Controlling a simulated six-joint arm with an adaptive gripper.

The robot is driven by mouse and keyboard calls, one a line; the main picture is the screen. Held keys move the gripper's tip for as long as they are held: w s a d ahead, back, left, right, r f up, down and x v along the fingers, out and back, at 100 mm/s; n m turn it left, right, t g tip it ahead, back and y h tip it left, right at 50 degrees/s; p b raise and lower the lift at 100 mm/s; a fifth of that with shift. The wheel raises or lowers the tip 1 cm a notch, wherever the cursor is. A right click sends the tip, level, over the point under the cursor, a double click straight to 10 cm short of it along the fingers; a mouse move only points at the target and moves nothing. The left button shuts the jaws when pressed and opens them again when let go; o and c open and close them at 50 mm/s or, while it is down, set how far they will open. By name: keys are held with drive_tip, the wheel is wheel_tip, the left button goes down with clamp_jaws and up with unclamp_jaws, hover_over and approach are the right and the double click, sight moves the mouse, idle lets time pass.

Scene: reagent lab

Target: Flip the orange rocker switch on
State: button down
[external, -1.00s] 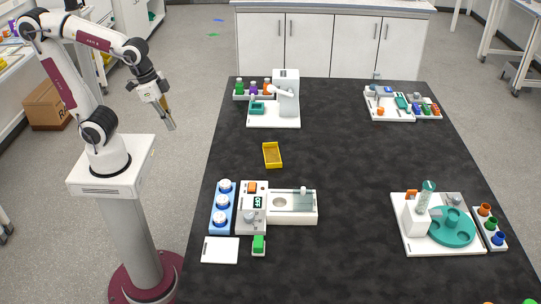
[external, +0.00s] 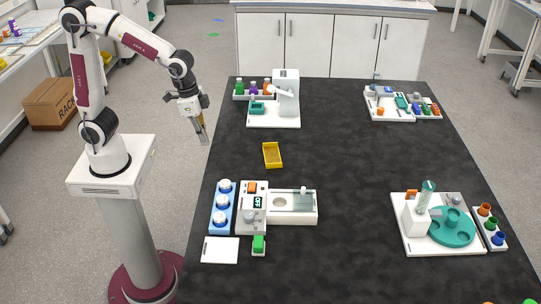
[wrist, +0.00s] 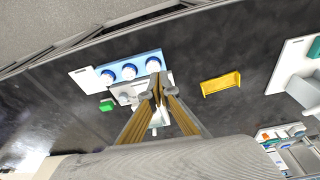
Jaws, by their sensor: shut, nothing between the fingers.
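The orange rocker switch (external: 252,188) sits on top of a white device (external: 251,222) at the near left of the black table. A small display on the device reads OFF (external: 258,202). My gripper (external: 204,141) is shut and empty, pointing down near the table's left edge, well above and behind the device. In the wrist view my gripper's fingers (wrist: 159,86) meet in front of the white device (wrist: 128,92) and hide part of it. I cannot make out the orange switch in that view.
A blue rack (external: 222,207) with white-capped round items stands left of the device. A green block (external: 259,244) and a white pad (external: 220,250) lie in front. A yellow tray (external: 272,155) lies behind. A teal-disc station (external: 451,228) stands at the right. The table's middle is clear.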

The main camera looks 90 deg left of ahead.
drive_tip(key=w+d+f+t, duration=0.1)
drive_tip(key=w+d, duration=0.1)
drive_tip(key=w, duration=1)
drive_tip(key=shift+d+n, duration=0.3)
drive_tip(key=shift+w+f, duration=0.1)
approach(253, 187)
drive_tip(key=x, duration=0.5)
drive_tip(key=shift+w, duration=0.2)
drive_tip(key=shift+d+f, duration=0.15)
drive_tip(key=shift+f, duration=0.55)
